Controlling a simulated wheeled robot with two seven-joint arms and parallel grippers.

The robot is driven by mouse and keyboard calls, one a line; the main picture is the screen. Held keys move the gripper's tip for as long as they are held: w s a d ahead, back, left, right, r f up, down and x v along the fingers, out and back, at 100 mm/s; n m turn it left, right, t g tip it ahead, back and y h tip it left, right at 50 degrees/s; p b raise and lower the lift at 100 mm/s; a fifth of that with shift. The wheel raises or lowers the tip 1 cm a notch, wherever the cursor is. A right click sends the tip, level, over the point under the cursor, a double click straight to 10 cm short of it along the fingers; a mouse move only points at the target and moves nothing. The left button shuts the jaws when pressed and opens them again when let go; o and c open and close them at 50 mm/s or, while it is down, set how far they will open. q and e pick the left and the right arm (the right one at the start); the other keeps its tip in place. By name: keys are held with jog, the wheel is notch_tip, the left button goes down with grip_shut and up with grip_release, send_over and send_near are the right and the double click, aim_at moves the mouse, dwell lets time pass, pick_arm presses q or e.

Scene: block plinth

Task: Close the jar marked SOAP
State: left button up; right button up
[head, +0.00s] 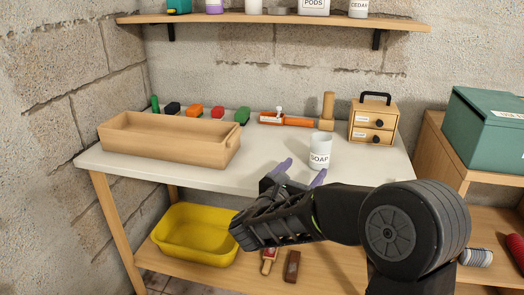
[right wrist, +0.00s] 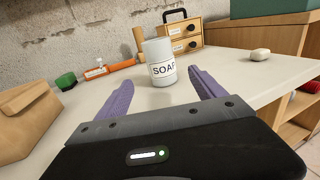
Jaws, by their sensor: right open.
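The white jar marked SOAP (head: 320,152) stands upright near the front edge of the pale tabletop. It also shows in the right wrist view (right wrist: 160,62), straight ahead between my finger lines. I cannot tell whether its top is open. My right gripper (head: 300,174) is open and empty, with its purple fingers spread in front of the jar, apparently not touching it. It shows in the right wrist view too (right wrist: 162,84). A small off-white rounded piece (right wrist: 260,54) lies on the tabletop to the right of the jar; I cannot tell whether it is a lid. My left gripper is out of view.
A long wooden box (head: 165,145) takes up the left of the table (head: 255,180). Colored blocks, an orange tool (head: 298,121), a wooden mallet (head: 327,108) and a small drawer cabinet (head: 374,120) stand behind. A yellow tub (head: 190,245) sits below. A shelf (head: 270,18) hangs above.

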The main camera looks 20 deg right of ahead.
aim_at(316, 156)
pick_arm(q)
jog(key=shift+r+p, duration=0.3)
pick_arm(e)
jog(key=x, duration=0.6)
jog(key=shift+w+d, duration=0.15)
jog(key=shift+w, duration=0.05)
jog(key=shift+d, duration=0.1)
jog(key=shift+w+d, duration=0.1)
jog(key=x, duration=0.5)
jog(key=shift+c, duration=0.2)
jog(key=c, duration=1.5)
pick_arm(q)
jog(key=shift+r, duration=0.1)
pick_arm(e)
jog(key=shift+r, duration=0.1)
